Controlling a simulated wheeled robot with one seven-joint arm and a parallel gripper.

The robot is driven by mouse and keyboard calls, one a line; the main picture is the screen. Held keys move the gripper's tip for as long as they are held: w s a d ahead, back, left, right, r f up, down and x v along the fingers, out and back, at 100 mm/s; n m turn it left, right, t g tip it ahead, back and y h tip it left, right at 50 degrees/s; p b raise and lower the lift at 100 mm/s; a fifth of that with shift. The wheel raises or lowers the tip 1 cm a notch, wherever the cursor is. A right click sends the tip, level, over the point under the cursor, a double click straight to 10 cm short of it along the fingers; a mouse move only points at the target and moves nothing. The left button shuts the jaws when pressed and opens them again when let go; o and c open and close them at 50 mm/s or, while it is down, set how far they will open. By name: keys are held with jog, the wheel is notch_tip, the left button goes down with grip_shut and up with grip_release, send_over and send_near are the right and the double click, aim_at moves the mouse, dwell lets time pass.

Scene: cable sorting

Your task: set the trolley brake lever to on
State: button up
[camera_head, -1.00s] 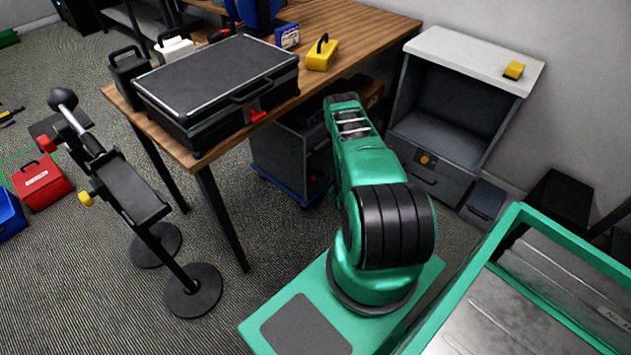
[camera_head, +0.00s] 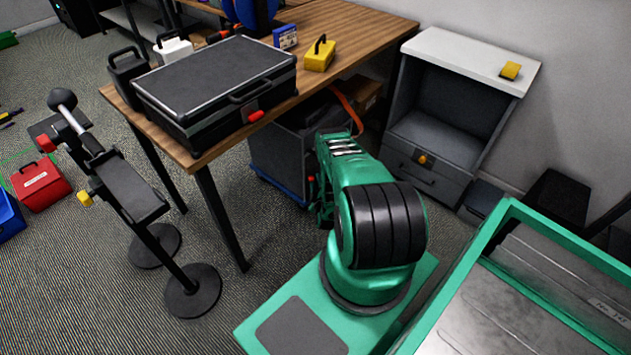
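A black stand at the left carries a lever with a round black knob (camera_head: 62,101) on a pale rod. The rod slants up and left from a dark bracket, with a red piece (camera_head: 45,143) and a yellow piece (camera_head: 84,198) near it. No label on it is readable, so I cannot tell if this is the trolley brake lever. A grey box on a blue base (camera_head: 278,186), perhaps the trolley, is under the table, partly hidden by my green arm. My arm is well to the right of the knobbed lever. My gripper is hidden behind my arm's links.
A wooden table (camera_head: 345,38) holds a black case (camera_head: 215,85), a yellow block (camera_head: 319,58) and other items. A grey cabinet (camera_head: 440,130) stands behind at the right. A red box (camera_head: 40,188) lies at far left. Carpet is clear between stand and table legs.

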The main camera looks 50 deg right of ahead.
jog(key=shift+x, duration=1.1)
jog(key=shift+a, duration=0.1)
grip_shut()
